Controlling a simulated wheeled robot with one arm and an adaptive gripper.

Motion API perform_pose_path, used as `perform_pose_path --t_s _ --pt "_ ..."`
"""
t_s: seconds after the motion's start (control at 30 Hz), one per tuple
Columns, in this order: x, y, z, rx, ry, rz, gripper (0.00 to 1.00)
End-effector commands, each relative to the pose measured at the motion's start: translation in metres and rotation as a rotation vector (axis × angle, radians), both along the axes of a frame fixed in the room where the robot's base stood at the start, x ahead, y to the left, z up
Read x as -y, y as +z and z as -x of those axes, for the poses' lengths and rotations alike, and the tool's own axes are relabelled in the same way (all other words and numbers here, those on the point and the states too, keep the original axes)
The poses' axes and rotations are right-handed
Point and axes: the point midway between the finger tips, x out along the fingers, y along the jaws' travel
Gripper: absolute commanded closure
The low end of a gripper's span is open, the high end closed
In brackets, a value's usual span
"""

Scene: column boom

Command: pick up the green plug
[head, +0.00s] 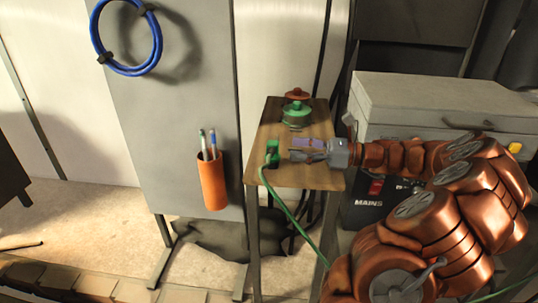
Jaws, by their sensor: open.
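The green plug (272,153) sits near the left edge of a small wooden-topped table (261,184). A green cable (292,214) runs from it over the table's front edge and down to the right. My gripper (295,149) is open above the tabletop, just right of the plug, with its fingers pointing left toward it. A small gap shows between the fingertips and the plug, and the plug does not appear to be between the fingers. My arm reaches in from the right.
A green item (296,115) and a reddish-brown item (297,94) stand at the table's back. A flat purple item (308,143) lies beside my gripper. A grey panel (190,100) with an orange pen cup (212,182) stands left. A grey box (430,100) stands right.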

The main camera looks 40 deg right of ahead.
Motion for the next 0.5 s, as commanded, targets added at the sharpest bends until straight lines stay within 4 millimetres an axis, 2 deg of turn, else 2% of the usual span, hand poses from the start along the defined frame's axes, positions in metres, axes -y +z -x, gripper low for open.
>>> perform_pose_path --t_s 0.37,0.5 --pt "-0.024 0.001 -0.021 -0.001 0.006 0.001 0.39" --pt "-0.037 0.003 -0.035 -0.002 0.005 0.004 0.39"
